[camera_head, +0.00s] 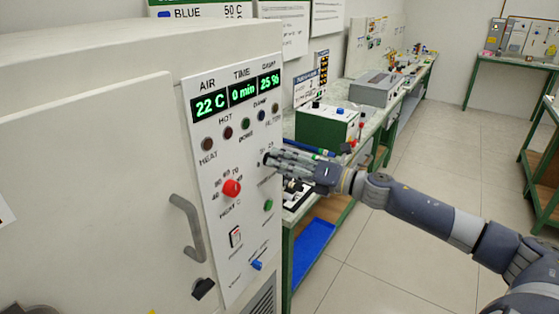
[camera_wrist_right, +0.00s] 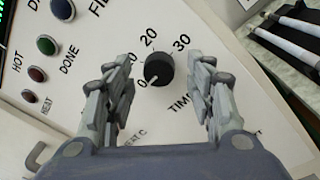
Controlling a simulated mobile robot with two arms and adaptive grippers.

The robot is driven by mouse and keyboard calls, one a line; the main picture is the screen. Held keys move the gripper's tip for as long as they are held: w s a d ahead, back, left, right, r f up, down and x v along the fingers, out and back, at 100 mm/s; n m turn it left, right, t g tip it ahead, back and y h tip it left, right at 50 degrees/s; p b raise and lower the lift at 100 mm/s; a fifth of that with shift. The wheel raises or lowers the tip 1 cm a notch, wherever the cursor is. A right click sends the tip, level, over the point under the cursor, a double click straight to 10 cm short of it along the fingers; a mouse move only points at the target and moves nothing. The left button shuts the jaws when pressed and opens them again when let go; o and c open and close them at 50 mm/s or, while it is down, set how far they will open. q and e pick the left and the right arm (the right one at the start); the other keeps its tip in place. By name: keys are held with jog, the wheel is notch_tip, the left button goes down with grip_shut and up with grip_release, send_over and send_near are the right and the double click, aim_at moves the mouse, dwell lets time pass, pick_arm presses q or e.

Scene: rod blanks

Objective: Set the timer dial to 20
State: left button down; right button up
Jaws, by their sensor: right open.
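The black timer dial (camera_wrist_right: 158,70) shows in the right wrist view on the white panel, with 20 and 30 printed above it and a 0 at its lower left. Its white pointer line points to the lower left, towards that 0. My right gripper (camera_wrist_right: 168,88) is open, with one finger on each side of the dial and gaps between. In the head view my right gripper (camera_head: 275,161) reaches in from the right to the panel and partly covers the dial area. The TIME display (camera_head: 243,92) reads 0 min. My left gripper is not in view.
A red knob (camera_head: 231,188), a green button (camera_head: 268,206) and a blue switch (camera_head: 256,265) sit on the same panel. A door handle (camera_head: 187,228) sticks out at the left. A bench with a green-and-white box (camera_head: 327,128) stands behind my right arm. Floor is clear at right.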

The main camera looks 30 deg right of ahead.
jog(key=shift+w+a, duration=0.35)
jog(key=shift+w, duration=0.3)
jog(key=c, duration=1.1)
